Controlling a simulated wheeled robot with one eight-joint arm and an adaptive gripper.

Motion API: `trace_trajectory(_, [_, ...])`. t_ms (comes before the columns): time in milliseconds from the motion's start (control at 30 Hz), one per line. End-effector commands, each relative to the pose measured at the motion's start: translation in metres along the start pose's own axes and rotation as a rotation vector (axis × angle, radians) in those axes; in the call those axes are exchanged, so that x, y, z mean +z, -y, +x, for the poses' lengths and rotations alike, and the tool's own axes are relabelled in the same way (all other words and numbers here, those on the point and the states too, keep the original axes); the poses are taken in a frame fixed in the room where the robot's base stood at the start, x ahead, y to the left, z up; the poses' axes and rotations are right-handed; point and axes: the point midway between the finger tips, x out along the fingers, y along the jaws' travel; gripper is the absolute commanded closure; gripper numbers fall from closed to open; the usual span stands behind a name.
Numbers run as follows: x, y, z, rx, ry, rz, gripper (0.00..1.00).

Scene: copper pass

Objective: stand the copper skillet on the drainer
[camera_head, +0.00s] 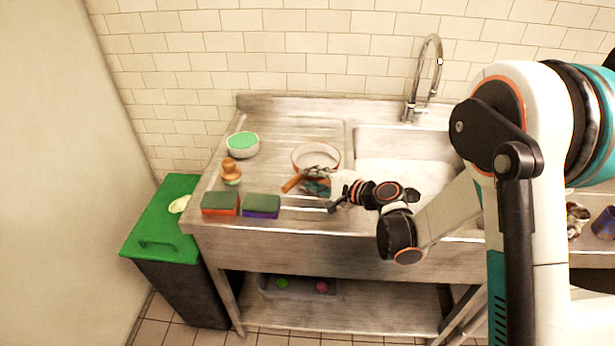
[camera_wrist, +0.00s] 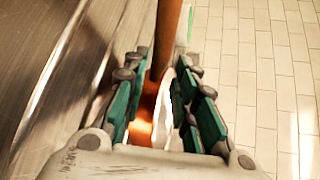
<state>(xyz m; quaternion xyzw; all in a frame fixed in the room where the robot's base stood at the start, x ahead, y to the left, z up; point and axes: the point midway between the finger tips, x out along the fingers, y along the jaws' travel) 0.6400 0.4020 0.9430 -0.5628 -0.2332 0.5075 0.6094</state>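The copper skillet (camera_head: 315,149) is on the left, ribbed side of the steel counter, in front of the wall. Its pale round inside and thin copper rim show. Its orange-brown handle (camera_head: 291,184) points toward the front left. My gripper (camera_head: 316,181) reaches in from the right at the skillet's near side and hides part of the handle. In the wrist view the handle (camera_wrist: 167,35) runs between the fingertips of my gripper (camera_wrist: 163,68), with finger pads close against both sides. Copper and a pale rim show lower between the fingers. The fingers look shut on it.
Two sponges (camera_head: 261,206) (camera_head: 220,204), a wooden-handled brush (camera_head: 231,171) and a green-and-white bowl (camera_head: 243,144) stand left of the skillet. The sink basin (camera_head: 400,150) and tap (camera_head: 424,80) are to the right. A green-lidded bin (camera_head: 165,215) stands at the left.

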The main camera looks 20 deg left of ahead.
Motion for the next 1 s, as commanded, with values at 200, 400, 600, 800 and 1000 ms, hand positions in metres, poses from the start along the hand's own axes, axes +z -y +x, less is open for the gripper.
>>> trace_trajectory(200, [0.000,0.002,-0.048,-0.001,-0.004,0.001,0.74])
trace_trajectory(400, [0.000,0.002,-0.082,-0.001,-0.003,0.001,0.74])
trace_trajectory(600, [0.000,0.001,-0.099,0.000,-0.001,0.000,0.74])
trace_trajectory(800, [0.000,0.000,-0.101,0.000,0.000,0.000,0.74])
trace_trajectory(1000, [0.000,0.008,-0.111,0.025,-0.022,-0.033,0.74])
